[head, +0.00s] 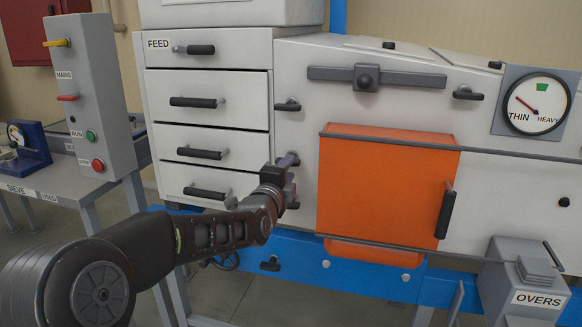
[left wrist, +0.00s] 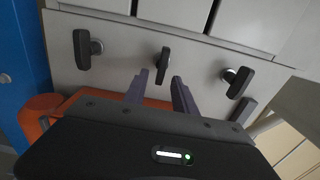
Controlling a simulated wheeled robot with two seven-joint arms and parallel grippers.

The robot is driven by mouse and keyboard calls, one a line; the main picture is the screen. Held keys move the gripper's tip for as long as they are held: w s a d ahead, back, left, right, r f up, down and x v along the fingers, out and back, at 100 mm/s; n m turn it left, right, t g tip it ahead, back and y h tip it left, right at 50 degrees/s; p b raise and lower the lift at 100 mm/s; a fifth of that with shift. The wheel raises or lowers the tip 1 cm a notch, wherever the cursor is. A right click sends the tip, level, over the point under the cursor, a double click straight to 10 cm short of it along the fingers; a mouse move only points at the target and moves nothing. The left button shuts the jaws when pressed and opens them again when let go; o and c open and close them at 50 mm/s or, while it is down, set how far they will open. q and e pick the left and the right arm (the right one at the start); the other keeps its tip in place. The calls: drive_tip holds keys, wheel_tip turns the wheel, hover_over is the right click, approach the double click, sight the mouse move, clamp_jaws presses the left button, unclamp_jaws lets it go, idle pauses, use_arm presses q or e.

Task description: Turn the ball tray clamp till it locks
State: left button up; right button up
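Three dark clamps sit in a column on the pale panel right of the drawers: an upper clamp (head: 287,105) (left wrist: 238,81), a middle clamp (left wrist: 163,64) and a lower clamp (head: 293,205) (left wrist: 83,49). No label shows which is the ball tray's. My left gripper (head: 292,160) (left wrist: 161,90) is at the middle clamp and largely hides it in the head view. In the left wrist view its two fingers are apart, with the middle clamp just beyond and between their tips. I cannot tell whether they touch it. My right gripper is not in view.
Drawers with black handles (head: 197,102) are left of the clamps. An orange panel (head: 380,185) with a black handle (head: 446,214) is right of them. A blue frame rail (head: 340,275) runs below. A grey switch box (head: 92,90) stands at left.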

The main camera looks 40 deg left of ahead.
use_arm(q)
drive_tip(key=v, duration=0.3)
drive_tip(key=shift+s+d, duration=0.1)
drive_tip(key=shift+s, duration=0.3)
